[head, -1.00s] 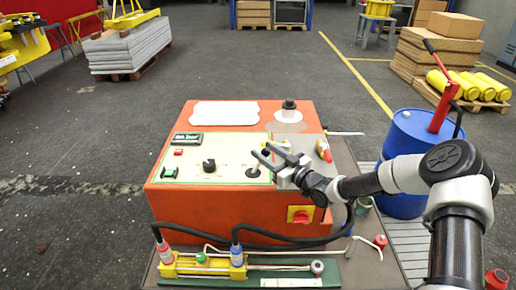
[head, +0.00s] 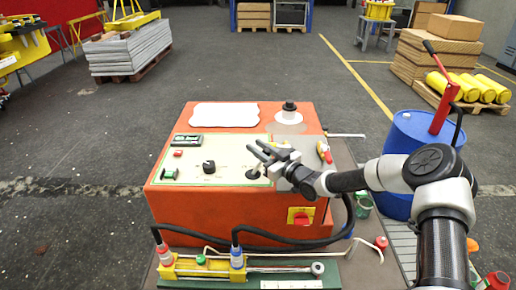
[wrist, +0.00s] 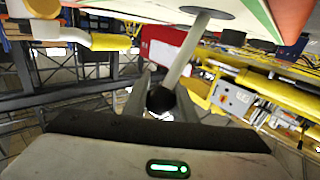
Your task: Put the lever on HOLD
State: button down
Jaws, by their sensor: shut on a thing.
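The lever stands on the cream control panel (head: 222,158) of the orange machine. In the wrist view the lever's grey shaft (wrist: 186,50) runs slantwise from the panel to a black ball knob (wrist: 160,99). The knob sits between the two fingers of my gripper (wrist: 160,92), which is shut on it. The fingers hide the lever's upper part in the head view. The panel lettering is too small to read, so I cannot tell the lever's marked position.
A black rotary knob (head: 209,167), a green switch (head: 170,174) and a small display (head: 187,140) share the panel. A red-and-yellow switch (head: 301,216) is on the machine's front. Black hoses (head: 290,240) cross below it. A blue drum (head: 410,130) stands right.

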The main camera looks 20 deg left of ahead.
jog(key=shift+s+a+f+n+g+h+b, duration=0.1)
jog(key=shift+s+a+n+g+h+b, duration=0.2)
jog(key=shift+a+n+h, duration=0.35)
jog(key=shift+s+a+r+n+g+h+b, duration=0.15)
jog(key=shift+a+n+h+b, duration=0.3)
jog(key=shift+a, duration=0.25)
jog(key=shift+s+a+f+n+g+h+b, duration=0.15)
jog(key=shift+a+n+g+h+b, duration=0.15)
jog(key=shift+a+n+h, duration=0.3)
jog(key=shift+a, duration=0.1)
jog(key=c, duration=1.4)
grip_release()
jog(key=shift+c, duration=0.2)
jog(key=p+v, duration=0.2)
jog(key=v, duration=1.5)
jog(key=shift+s+d, duration=0.15)
jog(key=shift+d, duration=0.1)
jog(key=shift+f, duration=0.15)
